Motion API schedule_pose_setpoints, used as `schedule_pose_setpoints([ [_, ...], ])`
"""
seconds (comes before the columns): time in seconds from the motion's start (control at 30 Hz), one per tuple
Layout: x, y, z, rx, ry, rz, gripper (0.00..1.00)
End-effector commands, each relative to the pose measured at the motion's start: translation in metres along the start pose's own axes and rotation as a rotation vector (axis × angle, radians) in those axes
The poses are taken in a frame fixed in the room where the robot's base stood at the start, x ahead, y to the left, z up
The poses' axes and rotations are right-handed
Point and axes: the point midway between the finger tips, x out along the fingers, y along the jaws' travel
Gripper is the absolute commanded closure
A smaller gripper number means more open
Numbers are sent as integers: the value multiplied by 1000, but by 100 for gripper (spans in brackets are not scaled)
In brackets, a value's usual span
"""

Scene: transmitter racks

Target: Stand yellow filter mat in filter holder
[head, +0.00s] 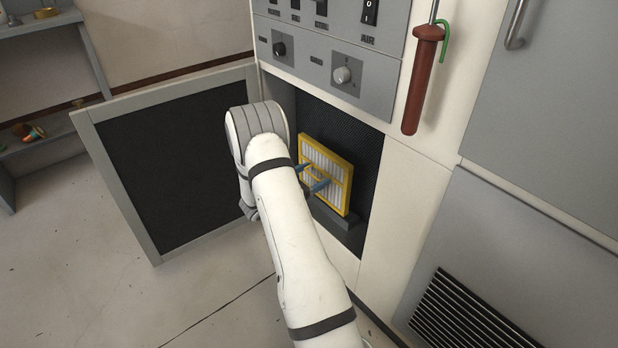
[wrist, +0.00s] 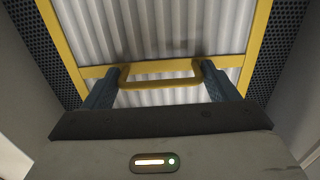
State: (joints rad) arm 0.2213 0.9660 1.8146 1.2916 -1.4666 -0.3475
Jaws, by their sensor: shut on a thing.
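The yellow filter mat (head: 339,169) has a yellow frame around white pleats. It stands upright inside the open cabinet recess, and its pleats (wrist: 160,35) fill the wrist view. My gripper (head: 316,178) is shut on the mat's yellow handle (wrist: 160,80), with one blue finger at each end of it. The dark grey filter holder (head: 345,222) is a low block at the bottom of the recess. The mat's lower edge is at the holder; I cannot tell whether it is fully seated. My arm hides the left part of the recess.
A framed dark mesh door (head: 170,165) stands open on the left. A control panel (head: 330,50) with knobs is above the recess. A red-brown cylinder with a green hook (head: 423,80) hangs at the right. A shelf (head: 50,150) with small items is far left.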

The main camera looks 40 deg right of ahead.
Motion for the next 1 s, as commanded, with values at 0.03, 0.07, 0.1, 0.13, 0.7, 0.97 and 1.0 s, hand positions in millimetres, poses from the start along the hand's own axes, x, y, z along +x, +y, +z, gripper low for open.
schedule_pose_setpoints([
  [0.03, 4, 0, 0, 1, 1, 1, 50],
  [0.07, 6, 0, 0, 1, 1, 1, 50],
  [0.1, 8, 0, 0, 1, 1, 1, 50],
  [0.13, 9, 0, 0, 1, 1, 0, 50],
  [0.7, 22, -1, 22, 1, 2, -1, 50],
  [0.97, 22, -1, 38, 1, 2, -1, 50],
  [1.0, 22, -1, 40, 1, 2, -1, 50],
])
